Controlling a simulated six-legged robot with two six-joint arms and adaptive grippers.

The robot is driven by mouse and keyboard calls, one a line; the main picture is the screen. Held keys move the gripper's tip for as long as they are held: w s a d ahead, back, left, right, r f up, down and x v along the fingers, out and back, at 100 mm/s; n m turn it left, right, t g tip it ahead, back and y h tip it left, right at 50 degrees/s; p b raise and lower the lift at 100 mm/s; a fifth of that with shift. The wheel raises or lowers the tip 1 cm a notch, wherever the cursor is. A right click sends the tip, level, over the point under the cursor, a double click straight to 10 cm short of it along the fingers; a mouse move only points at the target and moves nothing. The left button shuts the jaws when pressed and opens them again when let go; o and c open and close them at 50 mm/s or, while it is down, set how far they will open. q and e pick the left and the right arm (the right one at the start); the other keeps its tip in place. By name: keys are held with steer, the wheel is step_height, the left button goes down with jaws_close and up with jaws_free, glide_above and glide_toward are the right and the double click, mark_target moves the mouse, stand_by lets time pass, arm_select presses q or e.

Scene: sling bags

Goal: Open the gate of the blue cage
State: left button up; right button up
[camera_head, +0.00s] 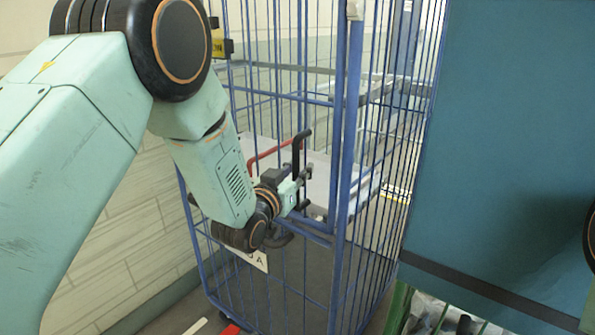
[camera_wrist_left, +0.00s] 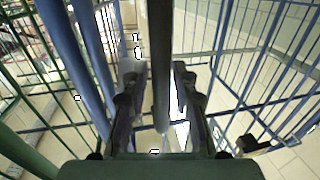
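The blue cage (camera_head: 347,120) stands upright in the middle of the head view, with thin vertical bars and thicker corner posts. A black handle (camera_head: 297,155) stands on its front side, beside a red bar (camera_head: 268,155). My left gripper (camera_head: 308,186) is at the front of the cage, at the black handle's lower part. In the left wrist view my left gripper (camera_wrist_left: 158,100) has its fingers apart, with a dark upright bar (camera_wrist_left: 160,60) between them. Gaps show beside the bar; contact is unclear. My right gripper is not in view.
A large teal panel (camera_head: 510,130) fills the right side, close to the cage. A green crate (camera_head: 398,308) with items is below it. A tiled wall (camera_head: 120,250) is behind my left arm. A white sheet with lettering (camera_head: 254,259) hangs low on the cage.

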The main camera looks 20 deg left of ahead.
arm_select(q)
steer(key=shift+c, duration=0.7)
steer(key=shift+s+a+r, duration=0.2)
steer(key=shift+s+r, duration=0.1)
steer(key=shift+s, duration=0.15)
jaws_close()
steer(key=shift+w+d+f, duration=0.15)
steer(key=shift+w, duration=0.2)
steer(key=shift+s, duration=0.15)
